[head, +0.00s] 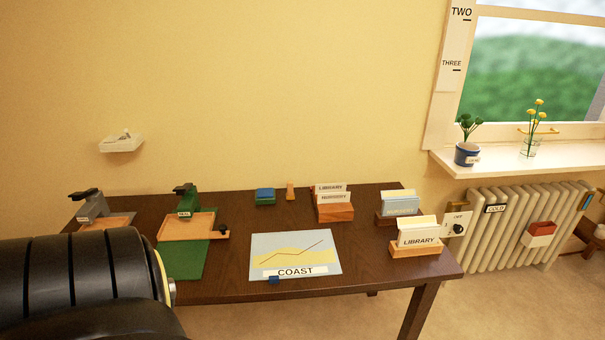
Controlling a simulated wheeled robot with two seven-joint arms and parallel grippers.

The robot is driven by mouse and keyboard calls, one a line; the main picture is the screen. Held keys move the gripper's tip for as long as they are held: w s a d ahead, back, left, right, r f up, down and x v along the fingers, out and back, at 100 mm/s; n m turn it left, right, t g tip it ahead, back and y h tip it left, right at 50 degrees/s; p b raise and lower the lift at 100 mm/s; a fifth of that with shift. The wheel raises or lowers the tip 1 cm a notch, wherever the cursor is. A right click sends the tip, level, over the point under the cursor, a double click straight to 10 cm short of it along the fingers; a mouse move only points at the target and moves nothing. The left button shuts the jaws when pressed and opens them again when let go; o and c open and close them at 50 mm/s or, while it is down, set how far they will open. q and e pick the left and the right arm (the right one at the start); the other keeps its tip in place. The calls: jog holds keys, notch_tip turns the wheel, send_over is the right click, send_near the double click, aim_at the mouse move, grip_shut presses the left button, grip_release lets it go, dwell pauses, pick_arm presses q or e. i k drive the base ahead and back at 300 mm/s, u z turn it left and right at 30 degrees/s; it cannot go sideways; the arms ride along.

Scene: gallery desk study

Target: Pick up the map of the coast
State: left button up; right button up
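The map of the coast (294,251) lies flat on the dark wooden desk (350,275), near its front edge. It is a light blue sheet with a yellow land shape, a thin line and a white "COAST" label. A small blue piece (274,280) sits at its front edge. A large black part of my own arm fills the lower left of the head view. It covers the desk's left front part. Neither of my grippers shows.
A green mat with a wooden tray (187,227) and a green stamp-like device (186,199) lies left of the map. Wooden card holders marked "LIBRARY" (416,248) and others stand to the right. A blue block (265,196) lies behind. Bare desk surrounds the map.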

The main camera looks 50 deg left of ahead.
aim_at(275, 257)
jog(key=u, duration=0.95)
jog(key=i, duration=0.95)
jog(key=u, duration=1.1)
